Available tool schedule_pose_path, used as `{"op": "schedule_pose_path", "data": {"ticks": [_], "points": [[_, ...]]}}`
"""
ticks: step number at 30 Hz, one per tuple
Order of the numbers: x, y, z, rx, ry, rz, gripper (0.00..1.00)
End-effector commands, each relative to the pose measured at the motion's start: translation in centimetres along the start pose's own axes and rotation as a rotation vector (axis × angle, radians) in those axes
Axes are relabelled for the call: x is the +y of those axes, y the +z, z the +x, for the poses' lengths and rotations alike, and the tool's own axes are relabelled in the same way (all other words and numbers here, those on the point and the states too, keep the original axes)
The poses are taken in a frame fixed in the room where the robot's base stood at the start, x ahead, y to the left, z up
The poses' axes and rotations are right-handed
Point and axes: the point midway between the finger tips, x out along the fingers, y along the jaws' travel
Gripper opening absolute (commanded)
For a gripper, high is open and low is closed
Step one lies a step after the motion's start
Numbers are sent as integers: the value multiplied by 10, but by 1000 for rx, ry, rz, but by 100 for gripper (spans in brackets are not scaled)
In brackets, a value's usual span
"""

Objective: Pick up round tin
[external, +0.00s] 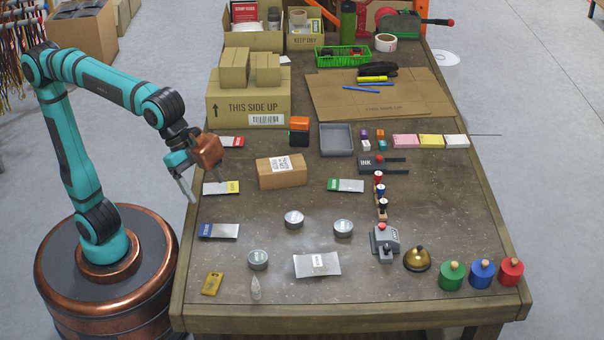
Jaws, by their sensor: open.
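Three round tins with silvery lids stand on the table in the external view. One round tin (293,220) is near the middle, one round tin (343,228) is to its right, and one round tin (258,260) is nearer the front left. My gripper (204,187) is open and empty, pointing down near the table's left edge. It is up and to the left of all three tins, close to the yellow-marked packet (221,188), and touches no tin.
A brown box (282,173) lies behind the tins. A silvery packet (317,265) lies between and in front of them, and a blue-marked packet (219,231) lies left. A stamping device (384,243) and brass bell (417,259) stand right. Bare table surrounds the tins.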

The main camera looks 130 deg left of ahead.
Motion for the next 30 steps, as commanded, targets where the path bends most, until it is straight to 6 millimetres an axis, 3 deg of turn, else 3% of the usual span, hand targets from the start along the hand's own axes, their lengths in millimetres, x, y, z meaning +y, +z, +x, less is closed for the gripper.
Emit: {"op": "schedule_pose_path", "data": {"ticks": [15,23,30], "points": [[-59,-40,96,-427,45,-21,76],[-71,-45,115,-518,62,-26,76],[-70,-30,140,-525,64,-27,76]]}}
